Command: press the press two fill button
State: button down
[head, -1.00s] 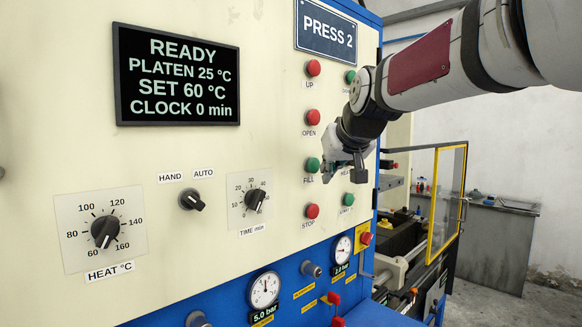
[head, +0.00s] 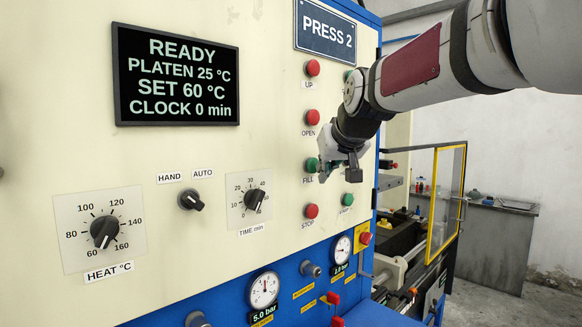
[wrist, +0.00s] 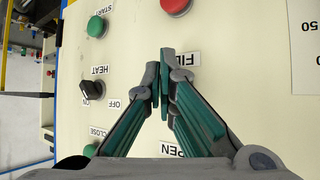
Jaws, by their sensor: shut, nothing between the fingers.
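The green FILL button (head: 312,164) of press two is on the cream panel, above its FILL label (head: 308,180). My gripper (head: 322,177) is just to its right in the head view, close to the panel; whether it touches cannot be told. In the wrist view my gripper (wrist: 163,62) has its teal-padded fingers shut together with nothing between them. Their tips reach to the edge of the FILL label (wrist: 186,59). The FILL button is hidden behind the fingers there.
The red OPEN button (head: 312,116) is above FILL and the red STOP button (head: 311,211) below. The HEAT knob (wrist: 92,90) and green START button (wrist: 96,26) are close beside. The display (head: 176,76) reads READY. A yellow-framed guard (head: 446,205) stands right.

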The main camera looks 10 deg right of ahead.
jog(key=shift+w+a, duration=0.35)
jog(key=shift+w, duration=0.15)
dwell(1.0)
jog(key=shift+s+d, duration=0.65)
jog(key=shift+s, duration=0.2)
jog(key=s+d, duration=0.1)
jog(key=s, duration=0.1)
jog(key=s+d, duration=0.2)
dwell(0.6)
dwell(0.5)
jog(key=s+f+g, duration=0.1)
jog(key=s+f, duration=0.5)
jog(key=s, duration=0.4)
jog(key=s+f+g+b, duration=0.1)
jog(key=s+f+g, duration=0.1)
jog(key=s+f, duration=0.5)
jog(key=s+f+m+g+h, duration=0.1)
jog(key=s+f, duration=0.5)
jog(key=s, duration=0.6)
jog(key=shift+s+a+f+g, duration=0.35)
jog(key=shift+a+f+g, duration=0.05)
jog(key=shift+g, duration=0.2)
